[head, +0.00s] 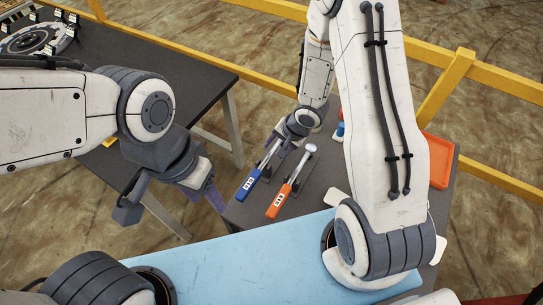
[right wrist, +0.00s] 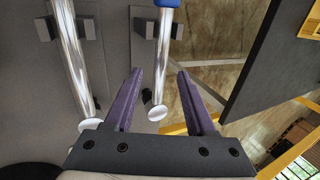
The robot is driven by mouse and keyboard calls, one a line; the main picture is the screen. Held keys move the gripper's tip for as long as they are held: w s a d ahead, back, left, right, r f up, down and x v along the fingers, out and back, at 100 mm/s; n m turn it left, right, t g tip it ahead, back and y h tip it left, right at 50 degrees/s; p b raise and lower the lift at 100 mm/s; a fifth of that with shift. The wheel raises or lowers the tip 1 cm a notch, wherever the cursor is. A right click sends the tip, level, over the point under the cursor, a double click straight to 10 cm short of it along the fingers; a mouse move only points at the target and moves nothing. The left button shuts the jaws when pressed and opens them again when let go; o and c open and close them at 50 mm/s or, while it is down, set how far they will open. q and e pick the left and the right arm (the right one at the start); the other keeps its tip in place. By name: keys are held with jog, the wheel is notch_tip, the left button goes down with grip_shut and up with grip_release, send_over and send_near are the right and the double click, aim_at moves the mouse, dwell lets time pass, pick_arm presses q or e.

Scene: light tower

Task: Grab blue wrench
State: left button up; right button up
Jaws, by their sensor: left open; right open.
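The blue wrench (head: 248,184) lies on the dark table, its blue handle toward me and its metal shaft running up under my right gripper. In the right wrist view its shaft (right wrist: 161,60) runs between the two purple fingers of my right gripper (right wrist: 160,73), which is open. The shaft's rounded end shows near the gripper's base, and the blue handle is cut off at the top. My left gripper (head: 171,201) is open and empty, well left of the wrench.
An orange-handled tool (head: 278,203) lies just right of the blue wrench; its shaft (right wrist: 75,60) is left of the fingers. An orange tray (head: 440,160) sits behind my right arm. A light blue surface (head: 240,262) is in front. Another dark table (head: 150,75) stands back left, beside yellow railings.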

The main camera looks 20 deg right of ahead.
aim_at(272, 152)
jog(key=x, duration=0.4)
jog(key=shift+a+f+b, duration=0.1)
jog(key=shift+f+b, duration=0.05)
jog(key=shift+b, duration=0.25)
grip_shut()
dwell(1.0)
